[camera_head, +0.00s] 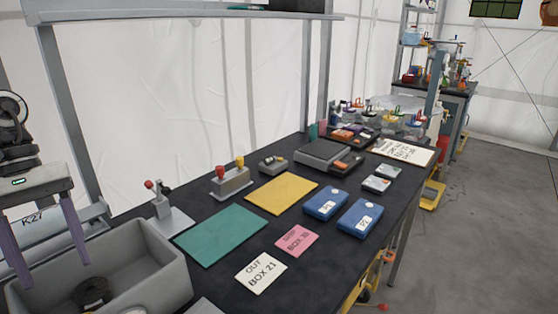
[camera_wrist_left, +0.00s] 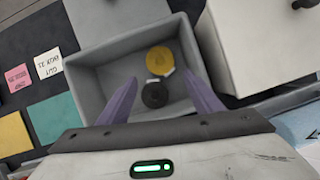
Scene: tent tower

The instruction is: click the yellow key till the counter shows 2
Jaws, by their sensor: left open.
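A grey block (camera_head: 231,185) stands on the dark table, with a red knob (camera_head: 219,171) and a yellow knob (camera_head: 239,161) on top. The yellow knob is the clearest yellow key-like part; I cannot make out a counter reading. My left gripper (camera_head: 55,272) is open, with its purple fingers pointing down over the grey bin (camera_head: 165,251) at the lower left. In the left wrist view the gripper (camera_wrist_left: 162,80) shows nothing between its fingers. It is well to the left of the block and apart from it. My right gripper is not in view.
The bin holds a yellow round piece (camera_wrist_left: 160,61) and a black one (camera_wrist_left: 154,95). A red-knobbed lever stand (camera_head: 165,213), a green mat (camera_head: 222,236), a yellow mat (camera_head: 282,195), two blue boxes (camera_head: 325,203) and cards (camera_head: 261,274) lie on the table.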

